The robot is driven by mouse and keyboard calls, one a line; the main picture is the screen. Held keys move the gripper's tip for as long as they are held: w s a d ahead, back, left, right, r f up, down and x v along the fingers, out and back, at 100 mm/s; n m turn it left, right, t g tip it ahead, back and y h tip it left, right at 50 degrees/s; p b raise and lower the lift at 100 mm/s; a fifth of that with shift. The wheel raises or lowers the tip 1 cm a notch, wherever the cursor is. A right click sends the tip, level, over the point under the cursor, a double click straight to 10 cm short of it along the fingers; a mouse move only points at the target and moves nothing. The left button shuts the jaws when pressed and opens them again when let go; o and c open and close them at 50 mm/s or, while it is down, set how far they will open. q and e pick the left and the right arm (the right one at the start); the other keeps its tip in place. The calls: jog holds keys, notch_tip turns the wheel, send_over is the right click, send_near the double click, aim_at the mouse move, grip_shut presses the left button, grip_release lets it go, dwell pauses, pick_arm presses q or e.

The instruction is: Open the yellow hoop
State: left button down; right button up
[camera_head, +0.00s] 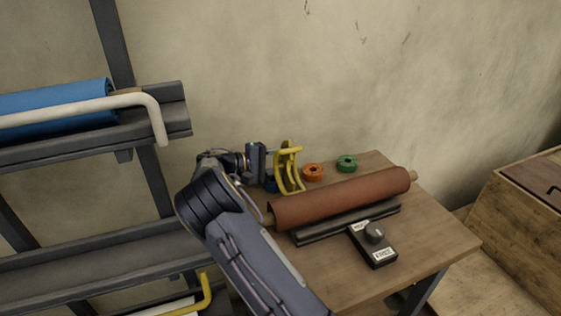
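A yellow bent bar (196,301), shaped like the white hoop above it, shows at the bottom edge by the lower rack; most of it is cut off. It seems to be the yellow hoop. A yellow curved-rod piece (290,170) stands on the table. My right gripper (263,162) is just left of this table piece, at its height, far above the bent bar. Its fingers are not clear, and I cannot tell whether they touch the piece. My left gripper is out of view.
A blue roll (55,101) lies behind the white hoop (90,107) on the upper rack. The wooden table (430,242) holds a brown-red roll (342,197), an orange ring (313,172), a green ring (347,163) and a black control box (374,247). A wooden crate (520,215) stands right.

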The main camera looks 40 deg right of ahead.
grip_shut()
jog(key=shift+a+r+b, duration=0.1)
jog(key=shift+r+b, duration=0.1)
jog(key=shift+b, duration=0.15)
jog(key=shift+s+a+r+m+t+b, duration=0.1)
jog(key=shift+s+r+m+t+b, duration=0.3)
jog(key=shift+r+m+b, duration=0.45)
jog(key=shift+s+r+m, duration=0.1)
jog(key=shift+m, duration=0.15)
jog(key=shift+o, duration=1.4)
grip_release()
jog(key=shift+p, duration=0.35)
jog(key=shift+a, duration=0.1)
jog(key=v, duration=0.7)
jog(key=shift+a, duration=0.4)
